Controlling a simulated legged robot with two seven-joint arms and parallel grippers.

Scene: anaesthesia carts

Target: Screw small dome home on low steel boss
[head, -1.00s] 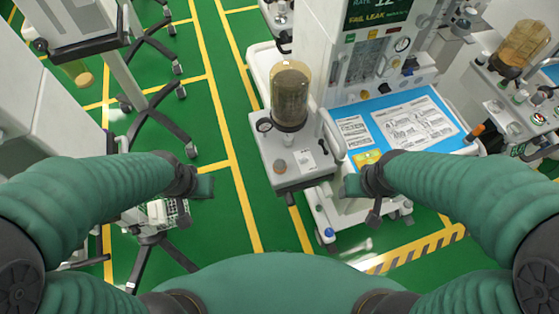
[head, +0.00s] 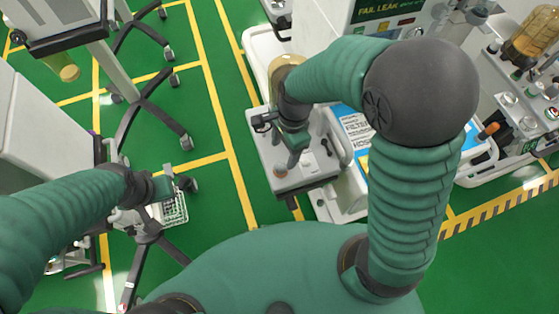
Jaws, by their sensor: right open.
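My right gripper (head: 293,157) points down over the top of the grey absorber block (head: 316,174) on the cart. It is open, and nothing shows in its jaws. A small brown round piece (head: 280,171) sits on the block just left of the fingers. I cannot tell whether it is the boss, and no separate steel boss is clear behind the gripper. My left gripper (head: 172,180) hangs beside a white wire basket; its jaws are too small to read. I cannot make out the small dome for certain in the head view.
A large amber canister (head: 284,67) stands at the back of the block, partly behind my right arm. A black-rimmed gauge (head: 262,123) is at the block's left edge. The wire basket (head: 174,209) is on a stand at left. Green floor between is clear.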

